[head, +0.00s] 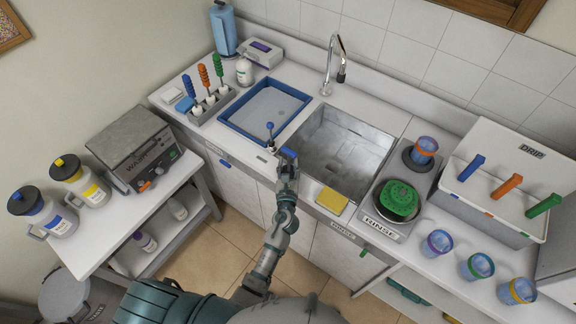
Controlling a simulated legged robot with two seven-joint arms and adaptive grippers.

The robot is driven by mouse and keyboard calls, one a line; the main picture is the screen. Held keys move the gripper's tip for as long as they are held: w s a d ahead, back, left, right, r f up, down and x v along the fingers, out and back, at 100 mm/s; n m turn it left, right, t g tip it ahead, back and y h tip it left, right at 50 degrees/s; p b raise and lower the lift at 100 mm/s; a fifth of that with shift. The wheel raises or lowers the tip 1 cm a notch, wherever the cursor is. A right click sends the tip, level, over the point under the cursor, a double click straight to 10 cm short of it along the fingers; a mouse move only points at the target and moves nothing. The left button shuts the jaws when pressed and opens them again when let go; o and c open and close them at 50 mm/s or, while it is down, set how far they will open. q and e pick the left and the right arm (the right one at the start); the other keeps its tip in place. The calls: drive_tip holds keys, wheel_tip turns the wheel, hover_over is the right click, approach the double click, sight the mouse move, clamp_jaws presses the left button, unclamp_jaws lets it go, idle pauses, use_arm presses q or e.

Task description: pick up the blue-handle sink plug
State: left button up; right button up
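A small upright plug with a round blue handle (270,126) stands on the counter's front strip, between the blue-rimmed tray and the sink, in the head view. Its thin stem runs down to a small pale and dark base. My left gripper (288,154) is at the counter's front edge, just right of and nearer than the plug, and looks apart from it. A small blue patch shows at the gripper's tip; I cannot tell what it is. The fingers are too small to tell whether they are open or shut. My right gripper is not in view.
The metal sink (341,152) lies right of my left gripper, with a yellow sponge (332,200) at its front edge. The blue-rimmed tray (236,133) lies left of the plug. A rack (211,104) of coloured-handled brushes stands farther left. Tiled floor is clear below.

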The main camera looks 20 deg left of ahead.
use_arm(q)
drive_tip(key=shift+c, duration=0.2)
drive_tip(key=shift+s+d+r, duration=0.1)
drive_tip(key=shift+d, duration=0.15)
clamp_jaws()
drive_tip(key=shift+r, duration=0.1)
drive_tip(key=shift+a+r, duration=0.1)
drive_tip(key=shift+r, duration=0.15)
wheel_tip(320, 180, up, 3)
drive_tip(key=shift+r+p, duration=0.2)
drive_tip(key=shift+p, duration=0.85)
drive_tip(key=a+b+v, duration=0.1)
drive_tip(key=b+v, duration=0.1)
drive_tip(key=v, duration=1.4)
drive_tip(key=m+h, duration=0.3)
drive_tip(key=h, duration=0.1)
approach(289, 160)
drive_tip(key=shift+t, duration=0.3)
drive_tip(key=a, duration=0.1)
drive_tip(key=w+a+r, duration=0.1)
drive_tip(key=a, duration=0.2)
drive_tip(key=shift+w+a+r, duration=0.2)
drive_tip(key=shift+w+r, duration=0.05)
